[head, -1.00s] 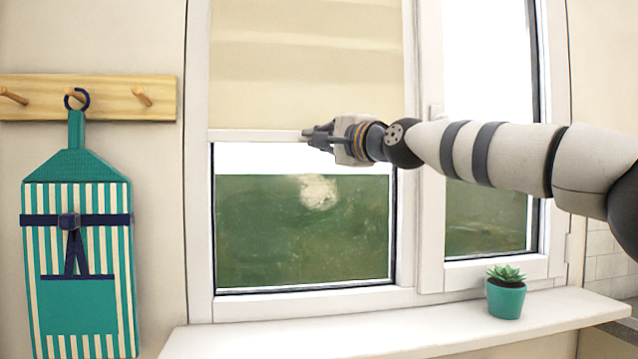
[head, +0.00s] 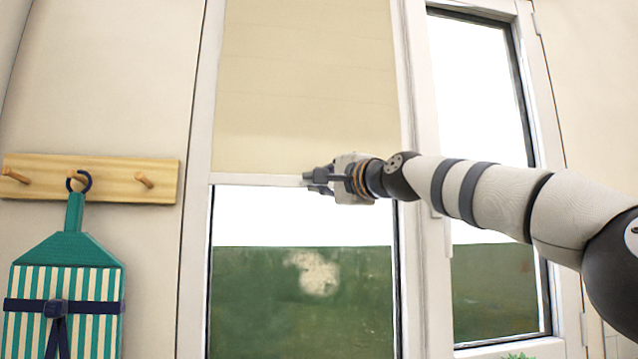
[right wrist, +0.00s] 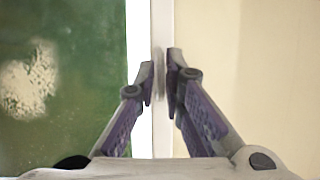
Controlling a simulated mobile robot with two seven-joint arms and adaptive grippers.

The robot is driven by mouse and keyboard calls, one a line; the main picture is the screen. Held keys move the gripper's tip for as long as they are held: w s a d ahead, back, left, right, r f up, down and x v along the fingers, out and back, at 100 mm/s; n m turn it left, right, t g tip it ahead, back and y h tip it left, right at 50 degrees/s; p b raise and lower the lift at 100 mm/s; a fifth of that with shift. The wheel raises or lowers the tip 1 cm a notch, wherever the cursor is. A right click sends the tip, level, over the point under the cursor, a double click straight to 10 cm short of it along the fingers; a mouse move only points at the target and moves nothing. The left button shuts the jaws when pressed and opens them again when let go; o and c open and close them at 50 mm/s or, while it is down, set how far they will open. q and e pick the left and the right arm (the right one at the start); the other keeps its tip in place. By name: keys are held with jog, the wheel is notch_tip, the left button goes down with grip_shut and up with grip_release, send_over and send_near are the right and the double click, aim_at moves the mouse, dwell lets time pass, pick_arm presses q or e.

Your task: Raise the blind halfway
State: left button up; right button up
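The cream blind (head: 310,90) covers the upper part of the left window pane. Its white bottom rail (head: 255,180) runs level across the pane, with bare glass below. My right gripper (head: 312,180) is at the rail, right of its middle. In the right wrist view, the fingers (right wrist: 160,76) lie on both sides of the white rail (right wrist: 163,25), close against it, and look shut on it. The blind's fabric (right wrist: 250,70) fills the right of that view. My left gripper is not in view.
A wooden peg rail (head: 110,184) with a teal striped apron-shaped board (head: 65,275) hangs on the wall at left. The right window sash (head: 480,130) stands behind my right arm. A green plant (head: 518,356) barely shows at the bottom edge.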

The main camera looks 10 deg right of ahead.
jog(key=shift+o, duration=0.7)
jog(key=v, duration=0.7)
jog(key=shift+s, duration=0.15)
jog(key=shift+d+f, duration=0.1)
jog(key=shift+f, duration=0.05)
